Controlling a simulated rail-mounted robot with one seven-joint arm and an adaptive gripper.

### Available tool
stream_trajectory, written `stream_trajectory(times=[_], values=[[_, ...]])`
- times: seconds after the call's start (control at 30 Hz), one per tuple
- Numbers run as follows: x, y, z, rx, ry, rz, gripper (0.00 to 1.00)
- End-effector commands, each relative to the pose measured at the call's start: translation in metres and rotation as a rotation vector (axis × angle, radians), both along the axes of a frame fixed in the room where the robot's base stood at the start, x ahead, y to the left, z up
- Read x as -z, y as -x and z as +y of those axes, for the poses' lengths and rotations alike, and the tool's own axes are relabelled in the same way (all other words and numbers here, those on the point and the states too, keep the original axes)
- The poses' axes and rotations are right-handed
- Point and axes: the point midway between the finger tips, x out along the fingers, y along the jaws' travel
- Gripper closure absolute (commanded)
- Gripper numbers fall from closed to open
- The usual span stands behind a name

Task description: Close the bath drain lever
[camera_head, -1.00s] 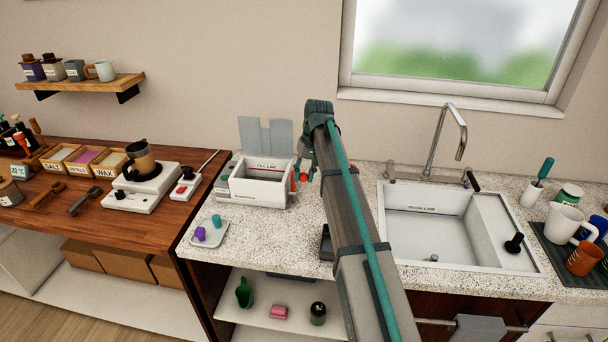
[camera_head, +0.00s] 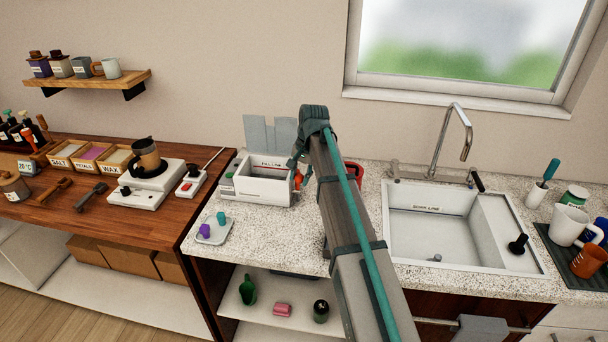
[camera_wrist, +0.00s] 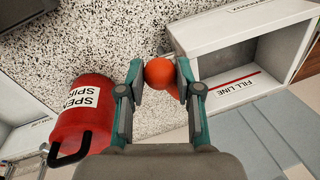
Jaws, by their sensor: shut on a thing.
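The white bath (camera_head: 265,190) marked FILL LINE stands on the speckled counter, left of my arm. In the wrist view its wall (camera_wrist: 227,50) is at the upper right. An orange rounded knob (camera_wrist: 160,72), apparently the drain lever's end, shows at the bath's right side, also in the head view (camera_head: 298,180). My gripper (camera_wrist: 158,84) is shut on this knob, with one finger on each side. In the head view my gripper (camera_head: 299,170) is small and partly hidden. The lever's pivot and its exact angle cannot be made out.
A red can (camera_wrist: 88,115) with a black handle and a SPENT label stands close to my gripper. A small tray (camera_head: 214,229) with purple and teal pieces lies in front of the bath. The sink (camera_head: 450,225) is right of my arm.

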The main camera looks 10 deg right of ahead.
Motion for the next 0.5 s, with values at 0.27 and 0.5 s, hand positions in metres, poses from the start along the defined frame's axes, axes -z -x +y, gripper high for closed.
stream_trajectory(times=[0.27, 0.5], values=[[0.000, -0.001, 0.011, 0.210, 0.001, -0.001, 1.00], [0.000, -0.003, 0.016, 0.319, 0.000, -0.001, 1.00]])
